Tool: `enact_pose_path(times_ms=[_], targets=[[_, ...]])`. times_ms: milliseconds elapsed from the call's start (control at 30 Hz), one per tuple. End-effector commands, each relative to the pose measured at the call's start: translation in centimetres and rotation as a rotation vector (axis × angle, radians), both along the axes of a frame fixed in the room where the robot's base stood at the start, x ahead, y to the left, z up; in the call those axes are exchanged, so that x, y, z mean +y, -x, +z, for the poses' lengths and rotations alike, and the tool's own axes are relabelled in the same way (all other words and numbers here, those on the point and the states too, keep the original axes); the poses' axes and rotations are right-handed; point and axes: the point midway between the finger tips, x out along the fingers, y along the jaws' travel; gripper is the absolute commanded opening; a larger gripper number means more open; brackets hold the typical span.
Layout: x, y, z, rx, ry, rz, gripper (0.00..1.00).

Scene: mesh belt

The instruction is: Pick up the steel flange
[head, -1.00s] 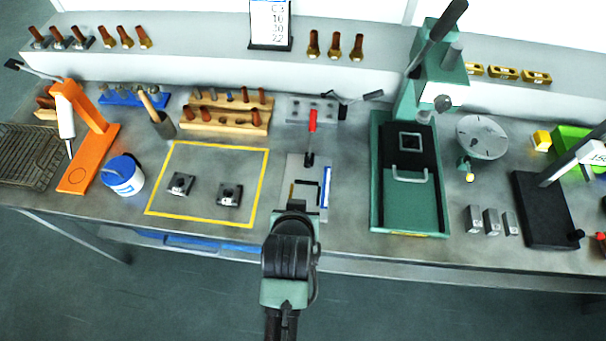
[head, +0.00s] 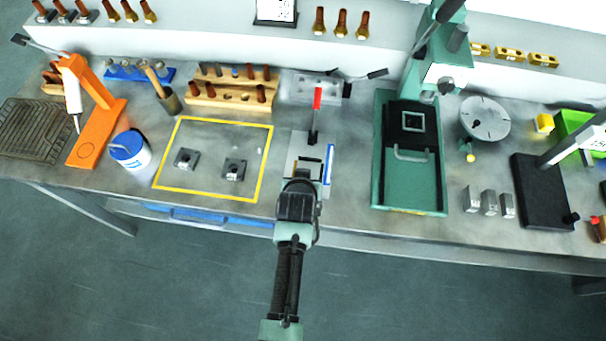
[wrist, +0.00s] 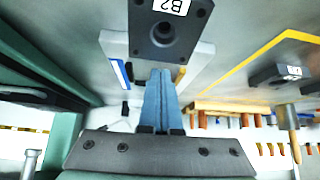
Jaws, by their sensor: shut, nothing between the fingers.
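A dark square flange with a round centre bore, corner holes and a white "B2" label shows at the top of the wrist view (wrist: 168,40), over a pale fixture plate (wrist: 115,45). In the head view my gripper hides that spot. Two similar dark flanges lie inside a yellow outline, a left one (head: 187,158) and a right one (head: 234,169). My gripper (head: 299,176) is over the front of the fixture. In the wrist view its blue fingers (wrist: 161,72) are together and empty, their tips just below the B2 flange in the picture; contact cannot be told.
A red-handled clamp (head: 316,105) stands behind my gripper. A green press (head: 408,190) stands to the right, with several steel blocks (head: 489,202) beyond it. A wooden rack (head: 215,96), a blue-white tub (head: 130,152) and an orange stand (head: 98,130) are left.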

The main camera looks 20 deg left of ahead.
Motion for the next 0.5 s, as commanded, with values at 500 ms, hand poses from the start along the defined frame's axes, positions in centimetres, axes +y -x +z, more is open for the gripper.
enact_pose_path(times_ms=[500], targets=[[-0.8,2.4,0.2,0.000,0.000,0.000,0.00]])
